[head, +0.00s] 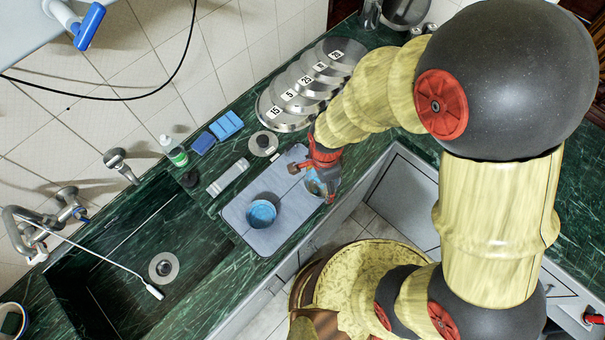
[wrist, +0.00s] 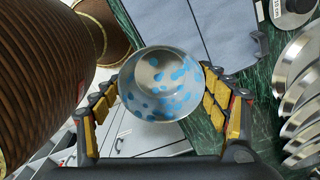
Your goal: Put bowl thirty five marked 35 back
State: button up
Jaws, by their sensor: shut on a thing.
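My gripper (head: 321,178) is shut on a small metal bowl (head: 315,186) with blue spots, at the right end of the grey board. In the wrist view, the yellow-padded fingers (wrist: 160,82) close on opposite sides of this bowl (wrist: 158,90); its open top faces the camera and it looks empty apart from the blue spots. No number 35 is readable on it. A second bowl (head: 261,213), with blue inside, sits on the grey board (head: 288,228). The gripper partly hides the held bowl in the head view.
Overlapping numbered metal discs (head: 281,117) lie on the green counter behind. Blue sponges (head: 226,125), a round disc (head: 263,143) and a bottle (head: 173,150) stand left. The sink (head: 145,235) is farther left. Cabinets and the floor drop away in front.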

aim_at(307, 176)
jog(key=s+a+r+m+p, duration=0.1)
jog(key=s+r+m+p, duration=0.1)
jog(key=s+m, duration=0.3)
jog(key=shift+n, duration=0.5)
jog(key=w+a+f, duration=0.1)
jog(key=w, duration=0.1)
jog(key=w+a+f, duration=0.1)
jog(key=w+f, duration=0.1)
jog(key=w+a+f+b, duration=0.1)
jog(key=w, duration=0.2)
jog(key=shift+f, duration=0.25)
jog(key=w+f, duration=0.1)
jog(key=w+a+f, duration=0.1)
jog(key=w+f, duration=0.2)
jog(key=f, duration=0.1)
jog(key=shift+w+a+f, duration=0.1)
jog(key=shift+w+a, duration=0.15)
jog(key=shift+w, duration=0.1)
jog(key=shift+w+f, duration=0.2)
jog(key=shift+f, duration=0.05)
jog(key=shift+w+a+f+b, duration=0.15)
jog(key=shift+f+b, duration=0.15)
jog(key=shift+f, duration=1.35)
jog(key=shift+f, duration=0.1)
jog(key=shift+f, duration=0.15)
jog(key=o, duration=1.2)
